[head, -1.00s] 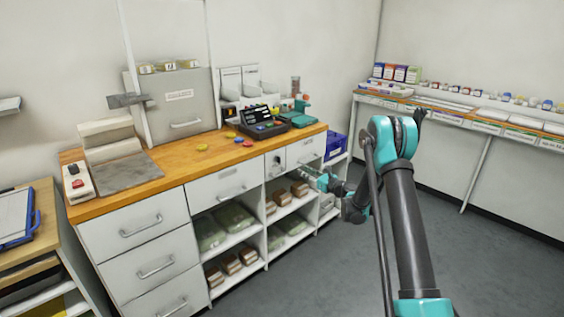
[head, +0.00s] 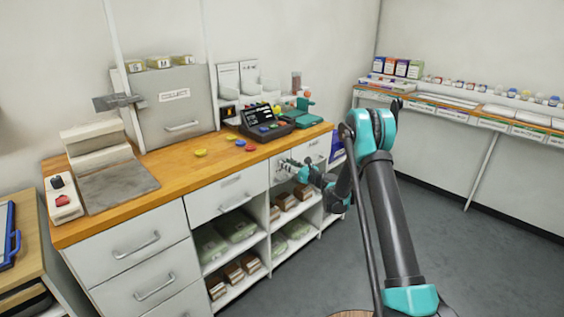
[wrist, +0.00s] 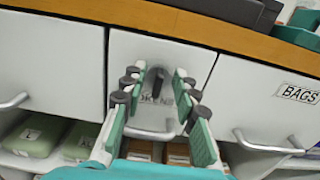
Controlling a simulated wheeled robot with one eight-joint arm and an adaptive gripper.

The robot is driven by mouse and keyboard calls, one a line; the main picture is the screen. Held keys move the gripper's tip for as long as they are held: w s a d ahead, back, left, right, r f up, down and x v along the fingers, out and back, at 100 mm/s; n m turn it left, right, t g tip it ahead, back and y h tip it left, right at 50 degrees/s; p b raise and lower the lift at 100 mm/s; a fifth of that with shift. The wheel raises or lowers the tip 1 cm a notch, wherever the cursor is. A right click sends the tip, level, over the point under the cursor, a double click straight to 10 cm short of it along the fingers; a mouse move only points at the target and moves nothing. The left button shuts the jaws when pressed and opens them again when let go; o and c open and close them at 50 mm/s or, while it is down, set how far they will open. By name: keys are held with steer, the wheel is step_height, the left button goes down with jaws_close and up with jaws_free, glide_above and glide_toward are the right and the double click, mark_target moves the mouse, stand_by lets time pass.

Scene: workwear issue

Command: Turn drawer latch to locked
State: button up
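The drawer latch is a dark, roughly upright knob (wrist: 154,82) on a narrow white drawer front (wrist: 150,49), in the middle of the wrist view. Dark lettering beside it is partly covered and hard to read. My gripper (wrist: 158,88) is open, with one teal-backed finger on each side of the knob. I see no clear contact between the fingers and the knob. In the head view my gripper (head: 287,164) is at the small drawer under the counter's right part, and it hides the latch there. The drawer's metal handle (wrist: 150,134) shows below the knob, between the fingers.
A wooden counter edge (wrist: 193,29) runs just above the drawer. A drawer labelled BAGS (wrist: 285,88) is to the right, and another drawer with a handle (wrist: 14,101) to the left. Shelves below hold green packs (wrist: 35,137) and brown bundles. Grey floor (head: 460,230) is clear at right.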

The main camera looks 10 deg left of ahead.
steer(key=shift+w+a, duration=0.15)
steer(key=shift+a, duration=0.05)
steer(key=shift+c, duration=0.3)
jaws_close()
